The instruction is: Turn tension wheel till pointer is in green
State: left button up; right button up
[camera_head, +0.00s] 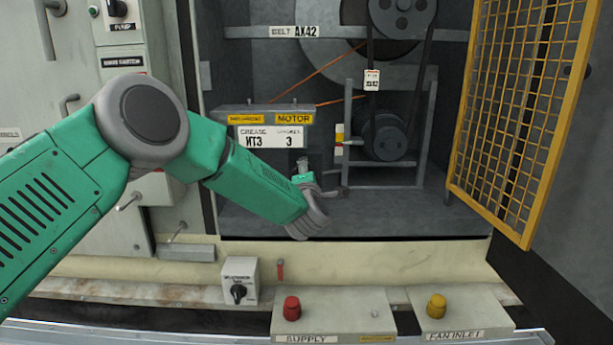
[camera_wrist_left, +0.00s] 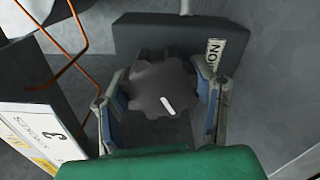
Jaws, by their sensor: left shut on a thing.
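The tension wheel (camera_wrist_left: 150,78) is a dark grey lobed knob with a white mark, seen face-on in the left wrist view. The mark slants down to the right. My left gripper (camera_wrist_left: 161,84) is shut on the wheel, one finger on each side of its rim. In the head view my left gripper (camera_head: 303,166) is below the motor sign, and the wheel cannot be made out there. A small upright strip (camera_head: 339,132) with coloured bands stands right of the gripper. A small pointer seems to lie near its lower part, too small to read exactly. My right gripper is out of view.
A belt and pulley (camera_head: 384,137) are to the right. A yellow mesh door (camera_head: 520,110) stands open at the right.

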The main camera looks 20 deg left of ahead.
pick_arm(q)
jog(key=shift+d+f+m, duration=0.2)
jog(key=shift+f+m, duration=0.05)
jog(key=shift+m, duration=0.05)
jog(key=o, duration=1.2)
jog(key=shift+c, duration=0.2)
jog(key=shift+r, duration=0.15)
jog(key=shift+s+d, duration=0.1)
jog(key=shift+s, duration=0.05)
jog(key=v, duration=1.1)
jog(key=shift+s, duration=0.25)
jog(key=shift+d, duration=0.1)
